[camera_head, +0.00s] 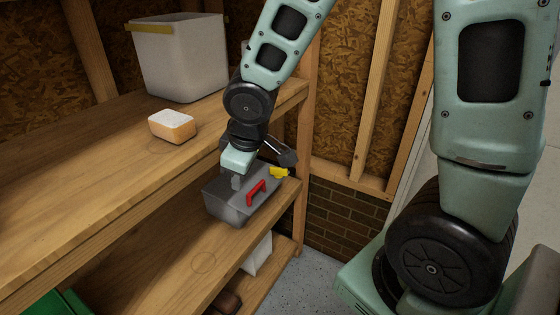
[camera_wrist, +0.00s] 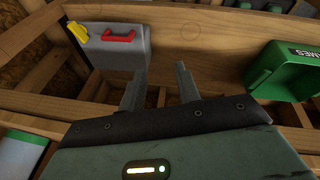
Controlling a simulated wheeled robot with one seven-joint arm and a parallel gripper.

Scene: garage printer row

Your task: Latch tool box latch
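A grey tool box (camera_head: 228,207) with a red handle (camera_head: 256,192) sits on the lower wooden shelf in the head view. Its yellow latch (camera_head: 280,172) shows at the far right end; I cannot tell if it is fastened. In the wrist view the tool box (camera_wrist: 125,58) is at the upper left, with the red handle (camera_wrist: 119,37) and the yellow latch (camera_wrist: 76,33) at its left edge. My gripper (camera_wrist: 159,80) is open, with nothing between its fingers. In the head view it overlaps the box's back left part, apart from the latch; contact is unclear.
An upper shelf (camera_head: 100,150) holds a white bin (camera_head: 180,60) and a small orange-and-white block (camera_head: 173,126), left of my arm. A wooden post (camera_head: 303,200) stands close right of the box. A green bin (camera_wrist: 285,72) shows at right in the wrist view. The lower shelf's front is largely bare.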

